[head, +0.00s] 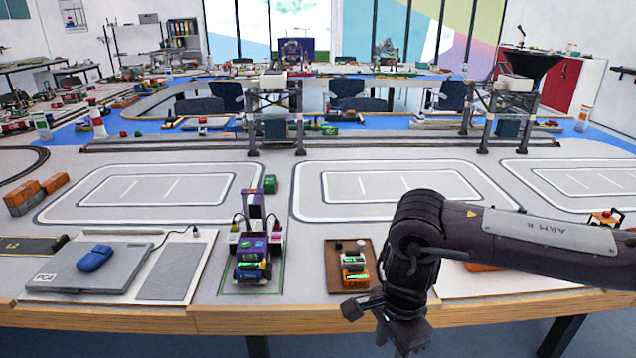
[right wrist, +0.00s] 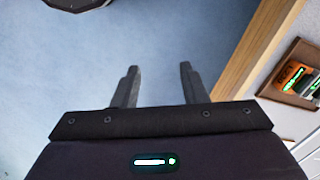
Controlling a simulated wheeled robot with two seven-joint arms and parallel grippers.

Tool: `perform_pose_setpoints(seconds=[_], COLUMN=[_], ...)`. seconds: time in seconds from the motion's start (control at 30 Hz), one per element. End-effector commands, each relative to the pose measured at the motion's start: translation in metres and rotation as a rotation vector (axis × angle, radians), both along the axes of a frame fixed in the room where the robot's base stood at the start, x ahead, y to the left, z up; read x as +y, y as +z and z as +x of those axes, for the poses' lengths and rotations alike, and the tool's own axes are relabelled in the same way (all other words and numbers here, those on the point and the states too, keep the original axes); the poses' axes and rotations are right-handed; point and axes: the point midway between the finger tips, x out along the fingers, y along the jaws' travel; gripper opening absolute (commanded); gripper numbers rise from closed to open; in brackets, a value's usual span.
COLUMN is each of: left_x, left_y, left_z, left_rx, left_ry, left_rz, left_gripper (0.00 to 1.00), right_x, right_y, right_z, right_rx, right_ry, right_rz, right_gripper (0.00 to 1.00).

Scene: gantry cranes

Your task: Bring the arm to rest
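My right arm (head: 540,243), marked "ARM R", reaches in from the right in the head view and bends down at the table's front edge. My right gripper (right wrist: 158,72) shows in the right wrist view with its two fingers apart and nothing between them. It is over the blue-grey floor (right wrist: 90,60), just off the table edge (right wrist: 240,60). In the head view its fingertips are not clearly seen. My left arm and gripper are not in either view.
A brown tray (head: 335,285) with small orange and green blocks lies close left of my right arm. A purple toy crane (head: 254,235) stands further left. A laptop (head: 65,270) with a blue mouse (head: 95,258) lies at the left. Orange blocks (head: 484,267) sit behind my arm.

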Motion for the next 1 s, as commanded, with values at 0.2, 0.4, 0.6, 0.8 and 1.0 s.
perform_pose_setpoints(seconds=[0.2,0.4,0.6,0.8,1.0], left_x=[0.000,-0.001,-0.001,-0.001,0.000], left_y=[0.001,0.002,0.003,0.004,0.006], left_z=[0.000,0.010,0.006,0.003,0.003], left_rx=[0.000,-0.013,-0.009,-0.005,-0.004], left_ry=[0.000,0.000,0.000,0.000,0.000], left_rz=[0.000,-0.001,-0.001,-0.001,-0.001], left_gripper=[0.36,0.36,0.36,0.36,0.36], right_x=[0.031,0.071,0.123,0.180,0.185], right_y=[-0.012,-0.025,-0.042,-0.073,-0.141], right_z=[0.006,0.015,0.030,0.061,0.098], right_rx=[0.016,0.054,0.149,0.390,0.746], right_ry=[-0.107,-0.275,-0.555,-1.094,-1.827], right_rz=[0.098,0.233,0.420,0.675,0.845], right_gripper=[0.39,0.39,0.39,0.39,0.39])
